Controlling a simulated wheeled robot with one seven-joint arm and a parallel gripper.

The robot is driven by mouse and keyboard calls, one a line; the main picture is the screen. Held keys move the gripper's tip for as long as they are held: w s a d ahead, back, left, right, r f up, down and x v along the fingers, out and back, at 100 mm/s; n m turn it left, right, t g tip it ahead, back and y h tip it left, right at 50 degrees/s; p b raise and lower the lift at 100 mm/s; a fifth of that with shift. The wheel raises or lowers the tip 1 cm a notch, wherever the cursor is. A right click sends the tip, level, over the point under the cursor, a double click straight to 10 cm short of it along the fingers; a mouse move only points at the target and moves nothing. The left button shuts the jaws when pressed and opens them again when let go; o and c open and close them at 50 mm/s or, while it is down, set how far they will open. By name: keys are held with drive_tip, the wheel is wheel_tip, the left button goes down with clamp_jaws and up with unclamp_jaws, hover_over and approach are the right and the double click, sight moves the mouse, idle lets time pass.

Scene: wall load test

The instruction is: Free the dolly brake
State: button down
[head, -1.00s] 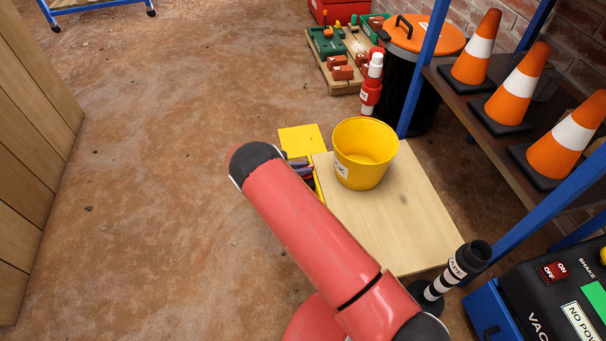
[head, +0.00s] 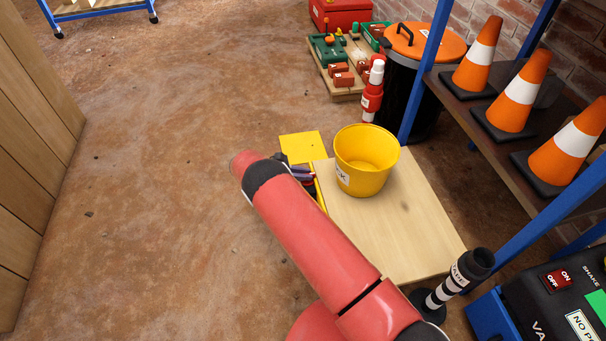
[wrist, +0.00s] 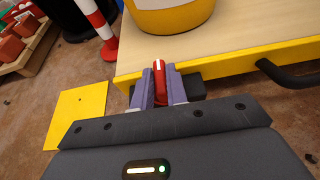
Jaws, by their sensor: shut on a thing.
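The dolly (head: 400,220) has a wooden top and a yellow edge and stands on the floor. A small red lever (wrist: 159,75) stands up at its yellow edge in the wrist view. My gripper (wrist: 159,88) is shut on this red lever, one finger on each side. A dark block (wrist: 192,88) sits just behind the fingers at the dolly's edge. In the head view my own arm hides most of this side, and the lever cannot be made out there. A yellow plate (head: 303,147) lies beside the dolly.
A yellow bucket (head: 366,160) stands on the dolly. A black-and-white post (head: 455,285) stands near its front right corner. A red-and-white post (head: 373,90) and a black bin (head: 405,95) are behind. Shelving with cones (head: 514,95) is at right. The floor at left is clear.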

drive_tip(key=c, duration=1.4)
unclamp_jaws()
drive_tip(key=shift+a, duration=0.1)
drive_tip(key=v, duration=0.7)
drive_tip(key=shift+a, duration=0.3)
drive_tip(key=shift+r, duration=0.15)
